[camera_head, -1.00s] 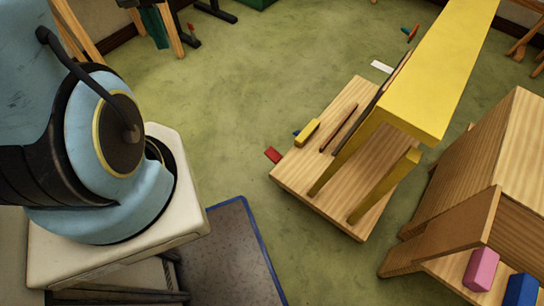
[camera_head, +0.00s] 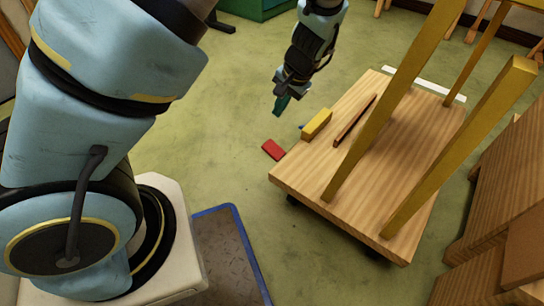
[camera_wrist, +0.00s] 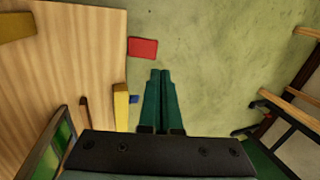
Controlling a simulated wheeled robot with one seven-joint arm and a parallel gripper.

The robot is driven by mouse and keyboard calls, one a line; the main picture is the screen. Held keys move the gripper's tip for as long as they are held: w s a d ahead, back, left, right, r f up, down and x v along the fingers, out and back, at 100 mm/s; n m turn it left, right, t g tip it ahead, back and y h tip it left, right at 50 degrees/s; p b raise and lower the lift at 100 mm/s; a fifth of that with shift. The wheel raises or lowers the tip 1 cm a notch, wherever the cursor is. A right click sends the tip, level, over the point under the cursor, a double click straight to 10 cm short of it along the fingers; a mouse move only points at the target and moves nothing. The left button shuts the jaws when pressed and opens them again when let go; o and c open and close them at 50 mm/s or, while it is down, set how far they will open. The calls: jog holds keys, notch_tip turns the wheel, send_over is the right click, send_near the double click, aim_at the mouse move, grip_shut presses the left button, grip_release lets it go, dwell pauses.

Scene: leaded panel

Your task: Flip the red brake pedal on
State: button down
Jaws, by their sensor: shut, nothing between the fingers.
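The red brake pedal (camera_head: 273,150) is a small flat red piece at the left edge of the wooden platform, low over the green floor. It also shows in the wrist view (camera_wrist: 143,47), just beyond and slightly left of my fingertips. I cannot tell its tilt well. My gripper (camera_head: 279,108) is above and beyond the pedal in the head view, pointing down, apart from it. Its green fingers (camera_wrist: 160,76) are shut together and empty.
The wooden platform (camera_head: 360,165) carries a yellow block (camera_head: 317,124), a thin brown stick (camera_head: 354,120) and tall yellow posts (camera_head: 455,150). A small blue piece (camera_wrist: 133,99) sits by the yellow block. Wooden furniture (camera_head: 505,200) stands at right.

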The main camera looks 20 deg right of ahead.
aim_at(269, 145)
jog(key=d+f, duration=0.1)
jog(key=s+d+f+b, duration=0.1)
jog(key=f, duration=0.1)
jog(key=shift+m, duration=0.4)
jog(key=b+x, duration=0.3)
jog(key=x, duration=0.4)
jog(key=b+x, duration=0.4)
jog(key=x, duration=0.3)
jog(key=shift+w, duration=0.2)
